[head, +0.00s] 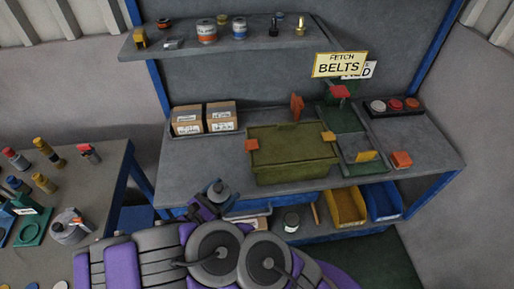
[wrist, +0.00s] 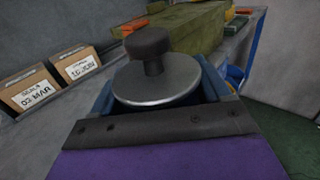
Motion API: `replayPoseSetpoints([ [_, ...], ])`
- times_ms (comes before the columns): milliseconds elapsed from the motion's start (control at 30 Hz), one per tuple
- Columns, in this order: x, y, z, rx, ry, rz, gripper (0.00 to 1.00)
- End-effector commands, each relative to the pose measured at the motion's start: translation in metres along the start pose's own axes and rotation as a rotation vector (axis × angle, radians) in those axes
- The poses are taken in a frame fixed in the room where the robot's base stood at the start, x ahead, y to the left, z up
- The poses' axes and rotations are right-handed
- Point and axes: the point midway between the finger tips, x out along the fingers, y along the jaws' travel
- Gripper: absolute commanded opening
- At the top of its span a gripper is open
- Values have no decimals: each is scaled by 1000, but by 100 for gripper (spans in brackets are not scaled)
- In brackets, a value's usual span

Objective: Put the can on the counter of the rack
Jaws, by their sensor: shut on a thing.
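The can (head: 217,189), with a round grey metal top and a dark knob, is held in my gripper (head: 213,200). It also shows in the wrist view (wrist: 157,82), upright between the blue jaws (wrist: 158,95) of my gripper, which are shut on it. Its lower part is hidden by the gripper. The rack has blue posts, and its grey counter (head: 195,165) runs across the middle. In the head view, my gripper and the can appear at the counter's front edge, left of centre. I cannot tell whether the can touches the counter.
On the counter are two cardboard boxes (head: 205,118), a green crate (head: 292,155), a green fixture (head: 350,145) and a dark tray of round pieces (head: 394,106). Bare counter lies in front of the boxes. Yellow and blue bins (head: 346,207) sit below. A cluttered table (head: 100,185) stands left.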

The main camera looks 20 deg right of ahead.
Motion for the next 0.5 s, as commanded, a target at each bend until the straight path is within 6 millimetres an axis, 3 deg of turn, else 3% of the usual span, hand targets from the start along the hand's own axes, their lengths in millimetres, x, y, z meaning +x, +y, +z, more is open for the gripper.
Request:
replayPoseSetpoints([
  [167,12,12,-4,2,2,-6,22],
  [500,64,61,-10,7,5,-9,22],
])
